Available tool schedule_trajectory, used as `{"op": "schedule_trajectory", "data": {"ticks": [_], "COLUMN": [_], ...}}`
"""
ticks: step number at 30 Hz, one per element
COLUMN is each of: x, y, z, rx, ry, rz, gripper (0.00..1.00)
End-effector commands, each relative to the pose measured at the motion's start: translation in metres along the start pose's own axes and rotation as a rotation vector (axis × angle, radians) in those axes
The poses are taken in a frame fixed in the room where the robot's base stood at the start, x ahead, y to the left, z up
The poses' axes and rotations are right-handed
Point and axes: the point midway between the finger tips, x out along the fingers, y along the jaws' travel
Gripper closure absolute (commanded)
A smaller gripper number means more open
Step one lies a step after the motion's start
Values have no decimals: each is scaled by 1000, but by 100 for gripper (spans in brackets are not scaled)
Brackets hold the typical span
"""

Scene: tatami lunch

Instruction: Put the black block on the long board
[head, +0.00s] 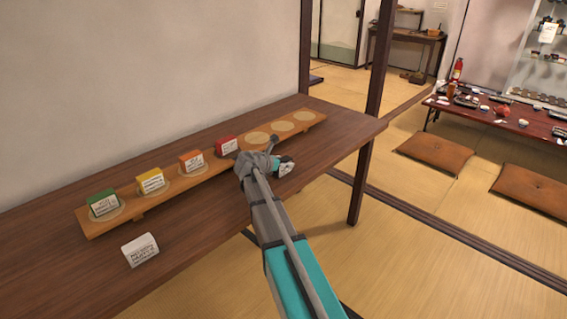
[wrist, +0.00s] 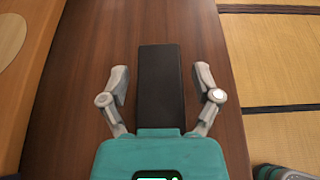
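The long board (head: 212,163) lies on the dark wooden table, with a row of pale round spots. Green (head: 103,202), yellow (head: 150,181), orange (head: 191,160) and red (head: 227,146) blocks stand on spots from the left. Three pale spots at the right end are bare. My gripper (head: 283,166) is low over the table, just in front of the board. In the wrist view my gripper (wrist: 161,80) is open, its fingers on either side of the black block (wrist: 160,85) with gaps on both sides. The black block is hidden in the head view.
A white block (head: 140,250) with writing sits on the table (head: 205,225) at the front left. A wall stands behind the board. The table's right edge borders tatami floor. Brown cushions (head: 435,153) and a low set table (head: 505,117) are farther right.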

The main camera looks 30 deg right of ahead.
Motion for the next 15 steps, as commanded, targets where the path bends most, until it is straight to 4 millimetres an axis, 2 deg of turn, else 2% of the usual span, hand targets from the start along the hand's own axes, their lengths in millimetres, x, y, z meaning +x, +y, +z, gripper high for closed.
{"op": "schedule_trajectory", "data": {"ticks": [15], "x": [-5], "y": [0], "z": [1], "rx": [0], "ry": [0], "rz": [1], "gripper": [15]}}
